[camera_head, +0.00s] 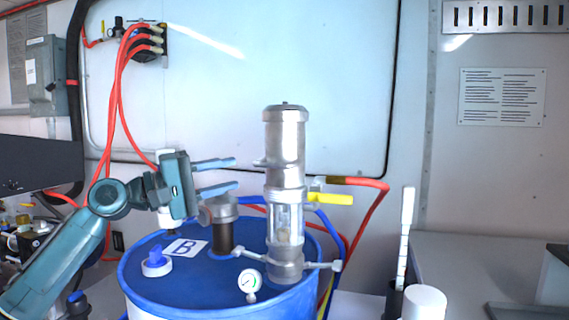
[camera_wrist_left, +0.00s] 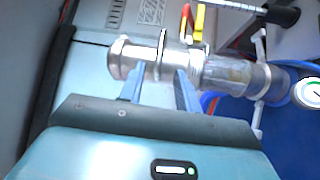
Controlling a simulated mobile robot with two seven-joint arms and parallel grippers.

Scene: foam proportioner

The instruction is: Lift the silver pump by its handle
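The silver pump (camera_head: 285,140) stands upright on the blue drum (camera_head: 190,287), with a clear section in its lower half. A yellow lever (camera_head: 331,198) sticks out to its right, and thin side arms show near its base. My left gripper (camera_head: 237,174) is open and empty, left of the pump, its two fingers pointing at the pump's upper half. In the left wrist view the pump (camera_wrist_left: 125,60) lies across the picture beyond the open fingers (camera_wrist_left: 159,78), its ring flange between their tips. Contact cannot be told. The yellow lever (camera_wrist_left: 199,22) is beyond it. My right gripper is not in view.
On the drum are a dark pipe fitting (camera_head: 222,235), a blue-and-white cap (camera_head: 157,262), a label marked B (camera_head: 186,247) and a round gauge (camera_head: 250,281). Red hoses (camera_head: 118,100) hang at left. A white upright stick (camera_head: 404,240) and white cylinder (camera_head: 424,302) stand at right.

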